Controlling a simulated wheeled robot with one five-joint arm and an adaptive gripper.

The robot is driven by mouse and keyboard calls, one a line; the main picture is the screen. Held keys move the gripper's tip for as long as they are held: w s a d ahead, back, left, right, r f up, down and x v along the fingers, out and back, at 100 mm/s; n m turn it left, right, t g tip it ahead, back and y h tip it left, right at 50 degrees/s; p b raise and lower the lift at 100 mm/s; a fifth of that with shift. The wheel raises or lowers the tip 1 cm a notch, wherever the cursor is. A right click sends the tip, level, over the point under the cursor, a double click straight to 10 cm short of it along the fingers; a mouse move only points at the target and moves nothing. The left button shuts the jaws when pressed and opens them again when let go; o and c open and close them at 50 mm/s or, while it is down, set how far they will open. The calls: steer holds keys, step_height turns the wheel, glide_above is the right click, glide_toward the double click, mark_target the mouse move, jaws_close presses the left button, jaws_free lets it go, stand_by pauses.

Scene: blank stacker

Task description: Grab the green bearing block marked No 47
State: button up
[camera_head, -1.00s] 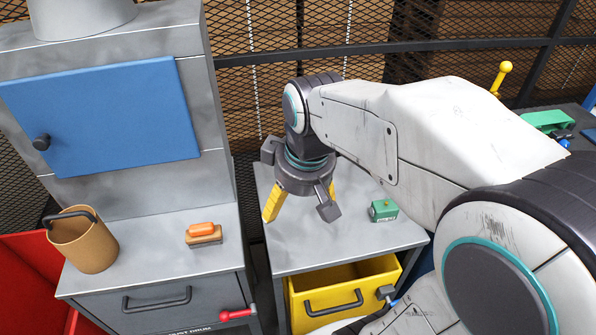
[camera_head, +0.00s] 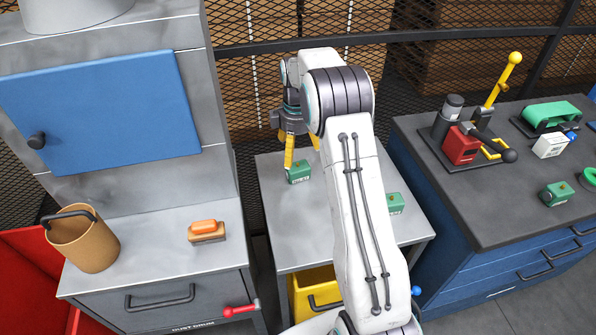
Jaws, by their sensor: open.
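A green block (camera_head: 299,173) stands on the grey cabinet top, just below and in front of my gripper. A second green block (camera_head: 396,204) is on the same top, partly hidden by my arm. A third green block (camera_head: 556,194) sits on the dark bench at the right. Pale labels show on them, but the numbers are too small to read surely. My gripper (camera_head: 302,151) points down over the back of the grey top, its yellow fingers apart and empty. Its left finger overlaps the first block's top edge in view; I cannot tell if they touch. My arm hides part of the gripper.
The grey cabinet top (camera_head: 279,226) has free room at its left front. A yellow drawer (camera_head: 300,294) is open below, partly behind my arm. The right bench (camera_head: 455,205) holds a lever fixture (camera_head: 462,146).

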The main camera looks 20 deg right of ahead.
mark_target(297, 166)
steer(key=shift+n, duration=0.5)
steer(key=f, duration=0.1)
steer(key=w+d+f, duration=0.1)
steer(key=f, duration=0.2)
steer(key=shift+w+d+f, duration=0.3)
steer(key=shift+w, duration=0.05)
steer(key=shift+w+a+f+p, duration=0.1)
steer(key=shift+f+p, duration=0.3)
steer(key=shift+f, duration=1.45)
steer(key=shift+w+a+f+p, duration=0.1)
steer(key=shift+f+p, duration=0.25)
steer(key=shift+f, duration=1.45)
steer(key=c, duration=1.5)
